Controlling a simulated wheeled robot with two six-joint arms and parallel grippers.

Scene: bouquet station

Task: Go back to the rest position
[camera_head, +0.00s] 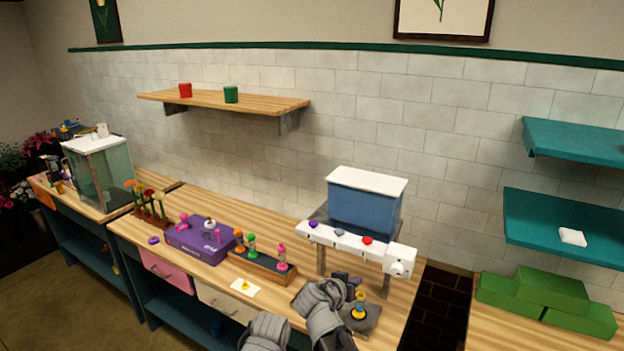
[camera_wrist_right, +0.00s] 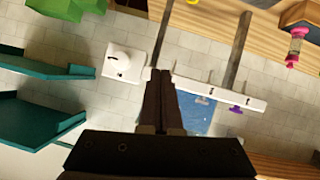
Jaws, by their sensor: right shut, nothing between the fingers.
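My right gripper (camera_head: 352,282) is over the front right of the wooden table, beside a dark grey pad (camera_head: 371,322) with a small yellow and blue item (camera_head: 359,306) on it. In the right wrist view my right gripper (camera_wrist_right: 160,76) has its fingers together with nothing between them. They point toward the white rail (camera_wrist_right: 218,92) of the blue dispenser (camera_wrist_right: 196,112). My left gripper does not show.
The blue dispenser (camera_head: 365,208) with a white lid and knobbed rail (camera_head: 342,238) stands just behind my arm. A wooden rack (camera_head: 262,266) with colourful items and a purple box (camera_head: 200,240) are to the left. Green blocks (camera_head: 545,300) lie at the right.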

